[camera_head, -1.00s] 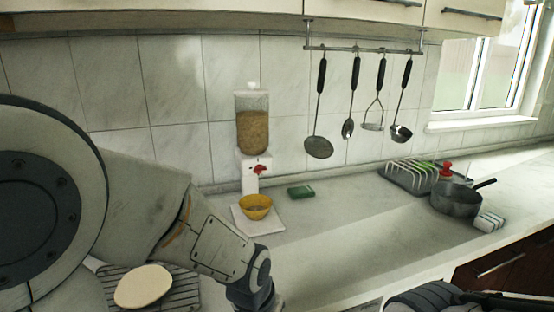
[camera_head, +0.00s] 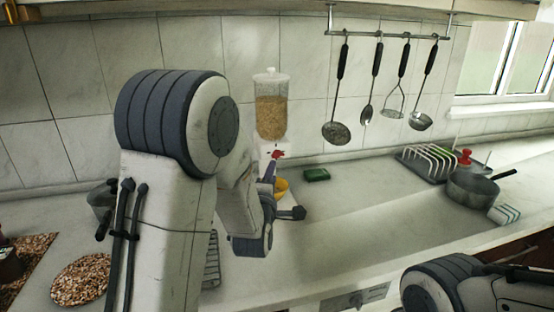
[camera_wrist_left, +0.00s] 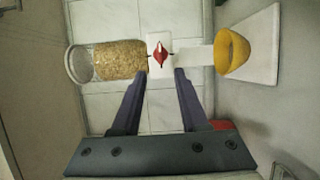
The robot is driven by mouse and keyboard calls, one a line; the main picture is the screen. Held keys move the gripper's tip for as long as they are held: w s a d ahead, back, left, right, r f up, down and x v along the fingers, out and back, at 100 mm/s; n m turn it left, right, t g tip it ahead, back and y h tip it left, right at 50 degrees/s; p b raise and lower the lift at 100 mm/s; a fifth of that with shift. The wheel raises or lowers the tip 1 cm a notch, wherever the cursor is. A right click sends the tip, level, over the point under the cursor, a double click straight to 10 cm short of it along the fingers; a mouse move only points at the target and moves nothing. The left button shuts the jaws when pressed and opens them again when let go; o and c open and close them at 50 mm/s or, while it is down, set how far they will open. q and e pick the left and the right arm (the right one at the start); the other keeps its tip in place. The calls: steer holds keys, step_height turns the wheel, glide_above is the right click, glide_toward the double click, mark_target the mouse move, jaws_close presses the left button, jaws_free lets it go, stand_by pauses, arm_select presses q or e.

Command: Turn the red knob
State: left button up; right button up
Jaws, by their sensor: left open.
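The red knob (camera_head: 277,154) is on the white front of the cereal dispenser (camera_head: 271,108), below its clear, grain-filled container. In the left wrist view the red knob (camera_wrist_left: 160,54) appears just beyond my fingertips, between their lines, with the dispenser lying sideways in the picture. My left gripper (camera_wrist_left: 160,72) is open, with its two dark fingers on either side of the knob's line and nothing between them. In the head view the left gripper (camera_head: 271,172) is partly hidden by my arm, close in front of the dispenser. The right gripper is out of view.
A yellow bowl (camera_wrist_left: 232,50) sits on the dispenser's white base (camera_wrist_left: 264,45), under the spout. A green sponge (camera_head: 316,174) lies to the right. A pot (camera_head: 472,187) and a dish rack (camera_head: 425,163) stand farther right. The counter between is clear.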

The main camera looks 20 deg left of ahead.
mark_target(278, 157)
arm_select(q)
steer(key=p+x, duration=0.2)
steer(key=x, duration=0.7)
steer(key=shift+w, duration=0.1)
jaws_close()
